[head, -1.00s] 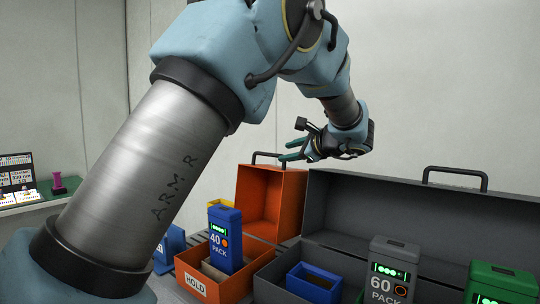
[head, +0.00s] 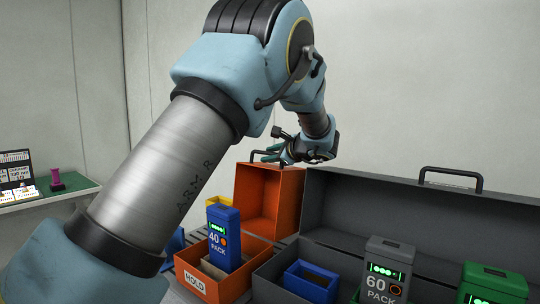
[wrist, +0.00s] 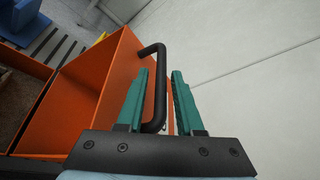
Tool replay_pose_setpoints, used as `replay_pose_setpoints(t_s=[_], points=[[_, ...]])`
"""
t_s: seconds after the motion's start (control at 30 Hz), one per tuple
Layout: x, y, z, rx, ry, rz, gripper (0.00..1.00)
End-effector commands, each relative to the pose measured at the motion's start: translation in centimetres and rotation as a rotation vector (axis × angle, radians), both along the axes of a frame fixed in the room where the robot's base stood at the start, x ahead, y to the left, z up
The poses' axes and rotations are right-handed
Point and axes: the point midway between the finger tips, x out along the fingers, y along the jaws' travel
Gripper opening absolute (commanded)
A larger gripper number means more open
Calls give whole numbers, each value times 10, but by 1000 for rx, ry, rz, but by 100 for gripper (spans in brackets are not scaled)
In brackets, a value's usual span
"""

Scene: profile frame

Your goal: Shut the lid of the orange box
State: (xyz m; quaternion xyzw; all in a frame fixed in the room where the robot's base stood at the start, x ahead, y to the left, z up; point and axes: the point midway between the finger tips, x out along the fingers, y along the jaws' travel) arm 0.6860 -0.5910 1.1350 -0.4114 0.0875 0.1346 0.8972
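The orange box (head: 235,287) stands at the lower middle of the head view, with a HOLD label on its front. Its lid (head: 258,205) is open and stands upright at the back; its inside also shows in the wrist view (wrist: 85,95). A black handle (wrist: 161,95) sits on the lid's edge. My gripper (head: 268,153) is at the top of the lid. In the wrist view my gripper (wrist: 159,72) has its teal fingers apart, with the handle between them. A gap shows between the handle and the right finger. Contact with the left finger cannot be told.
A blue pack marked 40 (head: 224,240) stands in the orange box. A large grey box (head: 420,225) with an open lid is at the right, holding a blue tray (head: 310,283), a grey pack (head: 388,270) and a green pack (head: 495,285). A wall is behind.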

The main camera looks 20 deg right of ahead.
Motion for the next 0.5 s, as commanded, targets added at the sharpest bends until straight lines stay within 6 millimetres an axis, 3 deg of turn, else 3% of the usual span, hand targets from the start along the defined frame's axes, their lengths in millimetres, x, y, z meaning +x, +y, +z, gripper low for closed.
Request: replay_pose_setpoints(t_s=[0.03,0.3,0.5], points=[[0,0,0,0,0,0,29],[0,0,0,0,0,0,0],[0,0,0,0,0,0,0]])
